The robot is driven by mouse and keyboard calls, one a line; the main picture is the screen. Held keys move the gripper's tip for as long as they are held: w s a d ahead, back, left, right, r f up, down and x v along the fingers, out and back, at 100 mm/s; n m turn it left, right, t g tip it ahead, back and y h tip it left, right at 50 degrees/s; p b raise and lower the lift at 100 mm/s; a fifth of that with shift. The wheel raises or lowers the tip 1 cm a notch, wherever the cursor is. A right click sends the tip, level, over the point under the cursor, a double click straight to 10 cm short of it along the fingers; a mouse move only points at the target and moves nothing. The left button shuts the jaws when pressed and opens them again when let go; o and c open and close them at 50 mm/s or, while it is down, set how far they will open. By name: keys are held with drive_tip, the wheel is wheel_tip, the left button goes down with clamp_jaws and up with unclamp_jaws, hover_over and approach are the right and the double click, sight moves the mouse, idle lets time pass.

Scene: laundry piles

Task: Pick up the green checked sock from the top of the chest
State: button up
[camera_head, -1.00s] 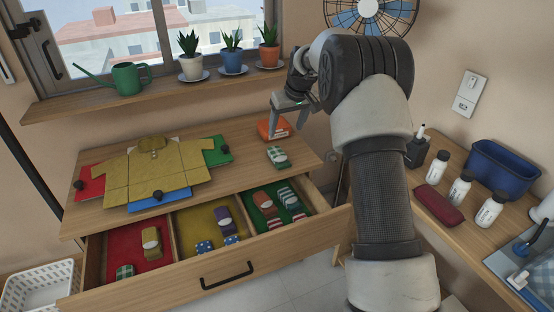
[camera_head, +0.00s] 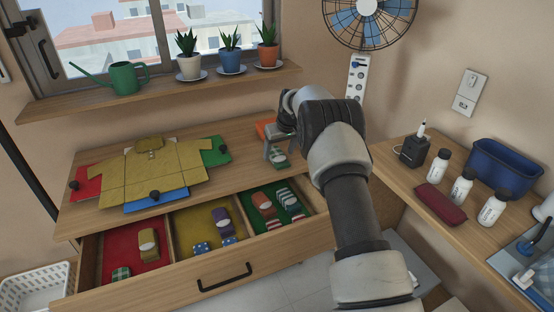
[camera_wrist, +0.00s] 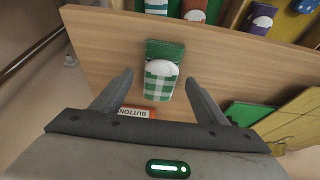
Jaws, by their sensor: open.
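The green checked sock (camera_wrist: 161,72), rolled with a white patch, lies on the wooden chest top (camera_wrist: 105,45). In the head view the sock (camera_head: 281,162) is partly hidden by my gripper (camera_head: 278,156). In the wrist view my gripper (camera_wrist: 157,92) is open and empty, with one finger on each side of the sock's near end. I cannot tell how far above the chest top the fingertips are.
An orange box marked BUTTON (camera_wrist: 136,112) lies close behind the sock. The open drawer (camera_head: 225,284) below holds several socks in red, yellow and green compartments.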

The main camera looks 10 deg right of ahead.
drive_tip(key=shift+x, duration=0.75)
drive_tip(key=shift+c, duration=0.4)
drive_tip(key=c, duration=1)
drive_tip(key=shift+c, duration=0.3)
drive_tip(key=shift+r, duration=0.1)
